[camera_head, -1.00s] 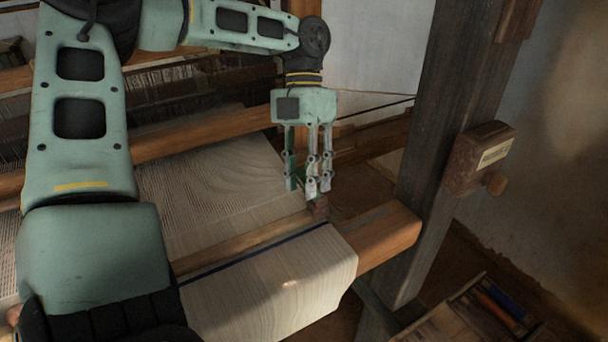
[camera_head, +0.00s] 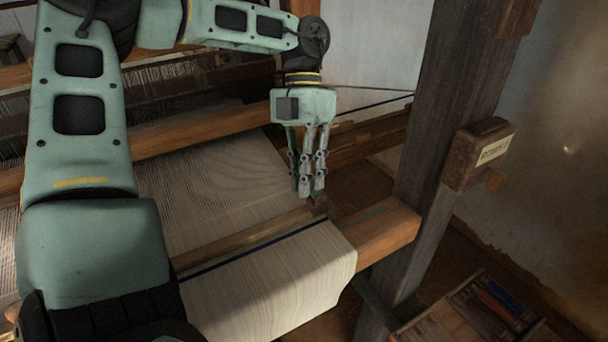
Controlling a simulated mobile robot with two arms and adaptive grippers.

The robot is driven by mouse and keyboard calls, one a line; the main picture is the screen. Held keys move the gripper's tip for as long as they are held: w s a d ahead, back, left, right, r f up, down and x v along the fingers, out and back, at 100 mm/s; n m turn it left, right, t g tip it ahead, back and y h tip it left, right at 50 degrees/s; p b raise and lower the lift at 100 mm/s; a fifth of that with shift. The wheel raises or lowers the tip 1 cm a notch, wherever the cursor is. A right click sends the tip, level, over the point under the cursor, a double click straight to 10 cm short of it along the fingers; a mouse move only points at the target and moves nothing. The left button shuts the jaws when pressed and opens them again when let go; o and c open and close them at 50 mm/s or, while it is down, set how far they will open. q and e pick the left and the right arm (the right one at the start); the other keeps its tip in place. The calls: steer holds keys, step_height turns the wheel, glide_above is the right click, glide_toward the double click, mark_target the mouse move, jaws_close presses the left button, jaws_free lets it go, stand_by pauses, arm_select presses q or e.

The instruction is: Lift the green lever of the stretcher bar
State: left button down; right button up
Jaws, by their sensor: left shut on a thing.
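The stretcher bar (camera_head: 250,235) is a wooden bar lying across the pale cloth (camera_head: 215,185), just behind a dark blue stripe. Its right end has a small dark block near the cloth's right edge. My left gripper (camera_head: 311,190) points down just above that end. Its fingers are closed together on something small, which fits the green lever. The lever itself is mostly hidden by the fingers, and its angle cannot be told. My right gripper is not in view.
A wooden beam (camera_head: 387,232) sticks out right of the cloth to a dark upright post (camera_head: 445,130). A brown box (camera_head: 478,155) is fixed to the post. A tray of tools (camera_head: 455,325) stands low at the bottom right.

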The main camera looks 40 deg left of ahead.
arm_select(q)
steer(key=shift+s+a+f+t+b, duration=0.15)
steer(key=shift+f+t+b, duration=0.25)
steer(key=shift+b, duration=0.6)
steer(key=shift+s+a+t+h+b, duration=0.1)
steer(key=shift+s+t+h+b, duration=0.35)
steer(key=shift+t+b, duration=0.5)
steer(key=c, duration=1.7)
jaws_free()
steer(key=shift+o, duration=0.2)
steer(key=v, duration=1.2)
steer(key=shift+f, duration=0.15)
